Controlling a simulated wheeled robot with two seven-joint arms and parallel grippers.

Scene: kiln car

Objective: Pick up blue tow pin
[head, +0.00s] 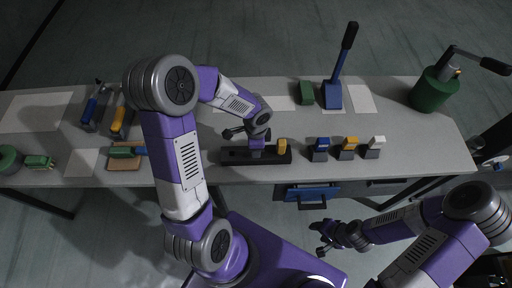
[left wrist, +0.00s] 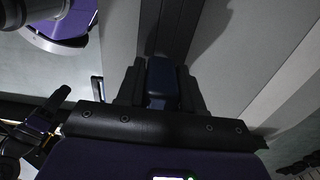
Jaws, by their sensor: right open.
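A dark blue block, which looks like the blue tow pin (left wrist: 162,82), sits between the two dark fingers of my left gripper (left wrist: 160,90) in the left wrist view. The fingers flank it closely on both sides; whether they press on it is too dark to tell. In the head view my left gripper (head: 256,143) points down over a long black rack (head: 232,157) on the table and hides the pin. A yellow pin (head: 282,146) stands at the rack's right end. My right gripper (head: 328,238) is open and empty, in front of the table.
Right of the rack stand blue (head: 321,149), orange (head: 348,148) and white-topped (head: 376,147) blocks. Behind are a blue lever (head: 333,92) and a green cylinder (head: 434,90). Blue and yellow-handled tools (head: 95,107) lie at left. A blue drawer (head: 311,194) hangs under the front edge.

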